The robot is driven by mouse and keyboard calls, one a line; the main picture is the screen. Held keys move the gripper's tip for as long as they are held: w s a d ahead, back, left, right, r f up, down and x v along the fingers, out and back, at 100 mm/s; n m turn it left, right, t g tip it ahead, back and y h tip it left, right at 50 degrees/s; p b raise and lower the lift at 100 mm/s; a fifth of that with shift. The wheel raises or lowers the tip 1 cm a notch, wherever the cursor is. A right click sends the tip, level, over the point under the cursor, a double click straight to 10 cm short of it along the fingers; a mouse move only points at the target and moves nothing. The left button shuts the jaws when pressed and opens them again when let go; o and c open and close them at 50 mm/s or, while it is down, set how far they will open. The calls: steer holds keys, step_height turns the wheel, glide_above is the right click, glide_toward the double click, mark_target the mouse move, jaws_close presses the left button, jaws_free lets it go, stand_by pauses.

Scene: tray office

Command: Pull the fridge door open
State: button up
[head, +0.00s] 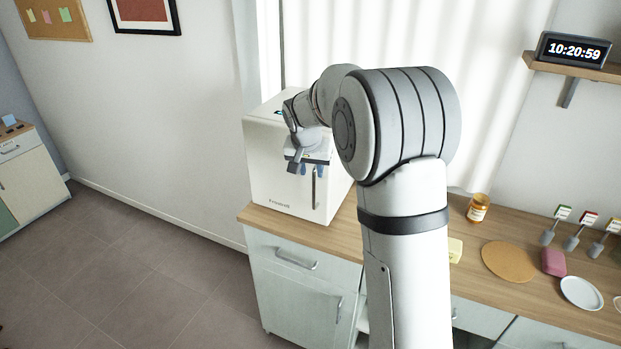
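The fridge (262,165) is a small white box on the left end of the wooden counter, with its door facing me and looking shut. A dark, thin vertical handle (314,192) is on the door's right side. My gripper (311,171) is in front of the door, pointing down, by the upper end of the handle. Its two bluish fingertips show apart, so it looks open. I cannot tell whether the fingers touch or straddle the handle. My arm hides the fridge's upper right part.
Drawers (296,262) are below the fridge. The floor (130,265) at left is clear.

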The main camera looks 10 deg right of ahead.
mark_target(313, 180)
steer(key=p+x, duration=0.1)
steer(key=x, duration=0.6)
steer(key=shift+w+d+f+p, duration=0.1)
steer(key=shift+f+p, duration=0.2)
steer(key=shift+p, duration=0.05)
steer(key=shift+c, duration=0.4)
jaws_close()
